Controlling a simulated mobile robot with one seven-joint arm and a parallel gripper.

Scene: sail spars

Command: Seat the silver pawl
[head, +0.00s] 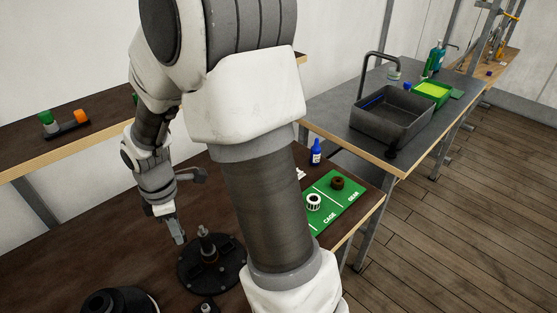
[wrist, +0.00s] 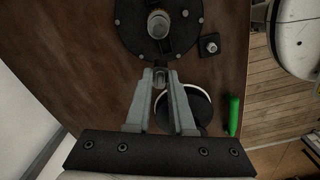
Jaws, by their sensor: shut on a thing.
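My gripper (wrist: 160,78) is shut on a small silver piece (wrist: 160,75), which I take to be the silver pawl. It shows only as a small grey end between the fingertips; the fingers hide the rest. In the head view my gripper (head: 178,240) points down at the left edge of a round black base (head: 212,277). The base (wrist: 135,40) has bolts around its rim and an upright metal post (wrist: 158,23) in the middle. The fingertips appear just short of the post in the wrist view. I cannot tell whether the pawl touches the base.
A black drum (head: 118,301) stands near the front, under the fingers in the wrist view. A small black block with a stud (wrist: 209,45) and a green marker (wrist: 233,115) lie to the right. A green mat (head: 346,188) holds two rings. A blue bottle (head: 316,152) stands behind.

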